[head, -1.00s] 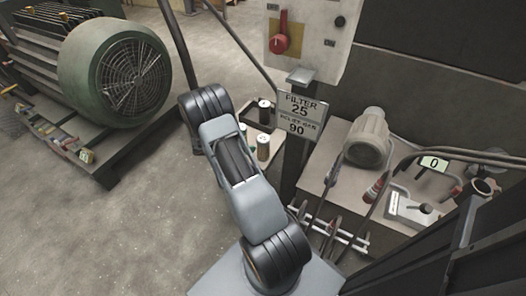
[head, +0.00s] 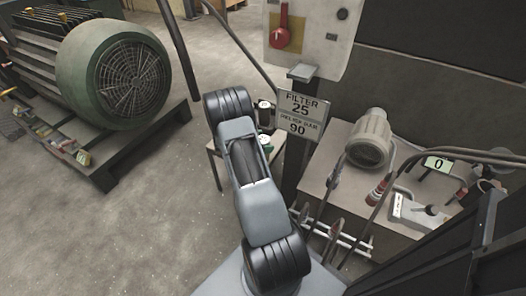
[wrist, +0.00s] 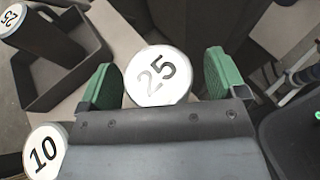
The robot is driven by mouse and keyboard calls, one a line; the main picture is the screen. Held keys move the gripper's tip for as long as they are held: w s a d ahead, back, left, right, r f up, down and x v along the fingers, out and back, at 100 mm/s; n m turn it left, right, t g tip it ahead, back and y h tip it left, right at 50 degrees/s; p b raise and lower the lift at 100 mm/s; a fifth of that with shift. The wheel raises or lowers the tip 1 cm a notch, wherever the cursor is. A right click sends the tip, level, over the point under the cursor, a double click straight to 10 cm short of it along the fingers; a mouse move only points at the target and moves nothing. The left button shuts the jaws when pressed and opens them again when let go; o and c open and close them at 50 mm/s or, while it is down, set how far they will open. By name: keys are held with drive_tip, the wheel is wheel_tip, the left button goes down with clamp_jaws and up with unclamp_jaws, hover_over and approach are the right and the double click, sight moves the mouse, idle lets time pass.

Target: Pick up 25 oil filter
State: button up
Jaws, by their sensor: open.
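A filter with a round white top marked 25 (wrist: 158,72) shows in the wrist view between the two green finger pads of my gripper (wrist: 160,80). My gripper is open, with a pad on each side of this top; I cannot tell whether either pad touches it. A second top marked 10 (wrist: 45,152) is at the lower left.
A sign (head: 301,115) reads FILTER 25 and 90 on a post right of my arm. A bench (head: 325,165) with a grey machine and levers stands at the right. A green motor (head: 118,75) on a pallet stands at the left, with open floor between.

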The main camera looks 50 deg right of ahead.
drive_tip(key=shift+c, duration=0.5)
drive_tip(key=c, duration=1.3)
drive_tip(key=shift+r, duration=0.1)
